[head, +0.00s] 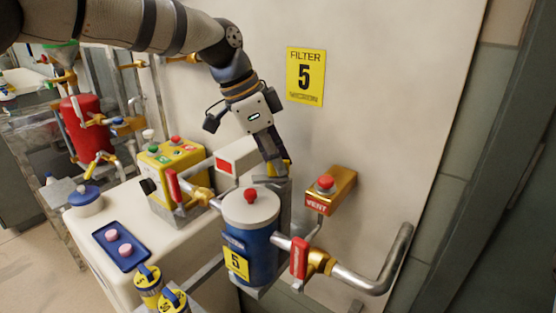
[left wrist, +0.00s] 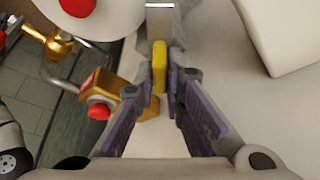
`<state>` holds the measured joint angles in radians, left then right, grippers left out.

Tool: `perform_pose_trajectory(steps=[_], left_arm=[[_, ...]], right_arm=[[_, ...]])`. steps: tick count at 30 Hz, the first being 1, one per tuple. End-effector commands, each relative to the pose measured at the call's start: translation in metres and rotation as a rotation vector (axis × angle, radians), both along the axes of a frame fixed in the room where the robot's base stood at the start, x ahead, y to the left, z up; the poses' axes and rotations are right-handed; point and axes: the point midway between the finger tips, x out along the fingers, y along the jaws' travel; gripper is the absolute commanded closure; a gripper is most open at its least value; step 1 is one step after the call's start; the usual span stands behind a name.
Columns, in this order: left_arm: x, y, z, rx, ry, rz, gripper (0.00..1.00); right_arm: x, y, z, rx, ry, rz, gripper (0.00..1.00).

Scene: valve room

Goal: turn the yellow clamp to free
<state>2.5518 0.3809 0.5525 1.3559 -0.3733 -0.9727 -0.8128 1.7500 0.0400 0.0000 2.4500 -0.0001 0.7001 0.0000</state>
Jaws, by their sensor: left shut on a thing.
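The yellow clamp (left wrist: 159,66) shows in the left wrist view between the two fingers of my left gripper (left wrist: 165,90). The fingers are shut on it from both sides. In the head view the left gripper (head: 279,170) reaches down from above, behind the blue filter housing (head: 262,240). Only a small bit of the yellow clamp (head: 288,168) shows there, beside the fingers. The housing has a grey lid (head: 235,208) with a red knob on top. The clamp sits at the end of a grey metal piece (left wrist: 160,20) beside the lid. My right gripper is not in view.
A brass vent block (head: 332,190) with a red button stands just right of the gripper. Red-handled valves (head: 299,258) flank the housing. A yellow control box (head: 176,172), a blue tray (head: 121,246) and filter cartridges (head: 149,284) are on the left. The wall is close behind.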

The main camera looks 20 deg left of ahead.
Motion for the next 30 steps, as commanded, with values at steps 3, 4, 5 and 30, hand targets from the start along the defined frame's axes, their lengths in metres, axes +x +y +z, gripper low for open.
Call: perform_pose_trajectory(steps=[3,4,5,30], left_arm=[[0.001,-0.001,-0.007,-0.003,0.011,-0.108,1.0],[0.001,-0.001,-0.007,-0.002,0.012,-0.136,1.0],[0.001,-0.001,-0.007,-0.003,0.011,-0.165,1.0],[0.001,-0.001,-0.006,0.0,0.009,-0.775,1.0]], right_arm=[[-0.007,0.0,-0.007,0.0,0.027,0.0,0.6],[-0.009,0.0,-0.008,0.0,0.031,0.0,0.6],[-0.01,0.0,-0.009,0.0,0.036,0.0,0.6],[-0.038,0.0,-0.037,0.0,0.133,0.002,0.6]])
